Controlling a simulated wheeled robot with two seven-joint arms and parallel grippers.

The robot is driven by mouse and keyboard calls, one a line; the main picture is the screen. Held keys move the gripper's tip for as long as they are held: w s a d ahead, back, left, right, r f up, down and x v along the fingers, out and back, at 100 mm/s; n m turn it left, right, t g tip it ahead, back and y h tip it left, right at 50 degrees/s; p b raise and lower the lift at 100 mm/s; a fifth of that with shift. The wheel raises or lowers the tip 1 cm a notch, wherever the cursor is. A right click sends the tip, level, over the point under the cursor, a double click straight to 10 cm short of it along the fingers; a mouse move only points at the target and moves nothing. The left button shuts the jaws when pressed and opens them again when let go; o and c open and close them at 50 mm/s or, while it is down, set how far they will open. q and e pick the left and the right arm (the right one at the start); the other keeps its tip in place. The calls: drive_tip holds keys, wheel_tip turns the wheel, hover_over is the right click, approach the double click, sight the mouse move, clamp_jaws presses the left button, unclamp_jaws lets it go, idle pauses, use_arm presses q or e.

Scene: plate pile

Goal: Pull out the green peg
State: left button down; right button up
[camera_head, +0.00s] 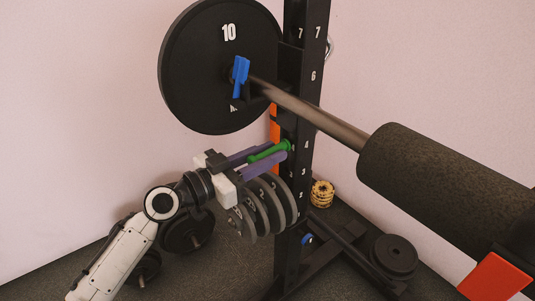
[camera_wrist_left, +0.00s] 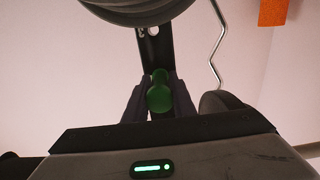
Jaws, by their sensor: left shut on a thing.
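The green peg (camera_head: 268,151) sticks out from the black upright post (camera_head: 299,150) near the number 4, above a row of grey plates. My left gripper (camera_head: 264,156) reaches it from the left, its dark purple fingers on either side of the peg, shut on it. In the left wrist view the peg's round green end (camera_wrist_left: 159,96) sits between the two fingers (camera_wrist_left: 159,100), with the post behind it. The peg's far end at the post is hard to make out. My right gripper is not in view.
Several grey plates (camera_head: 277,199) hang just below my left gripper. A large black plate marked 10 (camera_head: 190,75) and a bar with a thick dark sleeve (camera_head: 440,175) are above and to the right. Black plates (camera_head: 395,254) lie on the floor.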

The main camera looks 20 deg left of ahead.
sight(250, 162)
use_arm(q)
drive_tip(key=shift+s+a, duration=0.1)
drive_tip(key=shift+b+v, duration=0.8)
drive_tip(key=shift+v, duration=1.25)
drive_tip(key=shift+b+v, duration=1.15)
drive_tip(key=shift+v, duration=1.2)
